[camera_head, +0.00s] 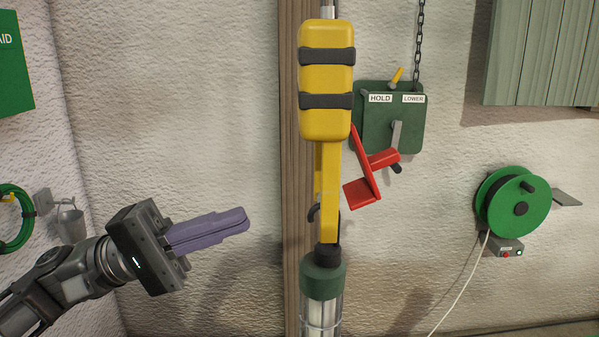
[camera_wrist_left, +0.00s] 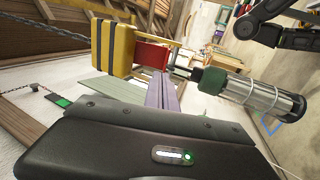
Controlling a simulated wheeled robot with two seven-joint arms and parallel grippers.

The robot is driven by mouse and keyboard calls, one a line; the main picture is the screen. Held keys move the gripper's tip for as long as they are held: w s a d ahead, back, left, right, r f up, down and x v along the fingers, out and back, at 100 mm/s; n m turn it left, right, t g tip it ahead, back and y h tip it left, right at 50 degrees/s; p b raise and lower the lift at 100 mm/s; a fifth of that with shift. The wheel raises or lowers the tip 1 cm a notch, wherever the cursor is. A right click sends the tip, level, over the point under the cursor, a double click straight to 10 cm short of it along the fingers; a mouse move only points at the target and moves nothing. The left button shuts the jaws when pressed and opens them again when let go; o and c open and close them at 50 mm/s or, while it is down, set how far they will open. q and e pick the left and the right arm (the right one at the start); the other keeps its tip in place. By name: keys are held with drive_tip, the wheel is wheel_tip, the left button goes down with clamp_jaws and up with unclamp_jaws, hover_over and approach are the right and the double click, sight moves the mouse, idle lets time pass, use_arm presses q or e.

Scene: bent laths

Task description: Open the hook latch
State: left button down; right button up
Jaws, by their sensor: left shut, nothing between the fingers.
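My left gripper (camera_head: 241,219) comes in from the left with its purple fingers pressed together and empty. Its tips point right and stop short of the hanging yellow bar (camera_head: 329,190). A small dark hook (camera_head: 314,213) shows at the bar's lower left. A lamp with a green cap (camera_head: 323,278) hangs below the bar, and a yellow block with two dark bands (camera_head: 325,75) is above. A red bent lever (camera_head: 368,180) stands right of the bar, by a green plate marked HOLD and LOWER (camera_head: 387,134). In the left wrist view the shut fingers (camera_wrist_left: 161,92) point toward the red part (camera_wrist_left: 152,55).
A wooden post (camera_head: 290,130) runs behind the bar. A green cable reel (camera_head: 515,205) is at the right, and a chain (camera_head: 419,45) hangs above the plate. A bucket (camera_head: 70,222) hangs at the left. Bare wall lies between bucket and post, above my left gripper.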

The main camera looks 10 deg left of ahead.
sight(363, 167)
use_arm(q)
drive_tip(key=shift+s+r+h+p, duration=0.2)
drive_tip(key=shift+h+p, duration=0.2)
drive_tip(key=shift+p, duration=0.1)
use_arm(e)
wheel_tip(363, 167, up, 2)
drive_tip(key=shift+r, duration=0.15)
use_arm(q)
drive_tip(key=shift+d, duration=0.1)
drive_tip(key=p+x, duration=0.2)
drive_tip(key=x, duration=1.2)
use_arm(e)
wheel_tip(363, 167, up, 2)
drive_tip(key=shift+r, duration=0.15)
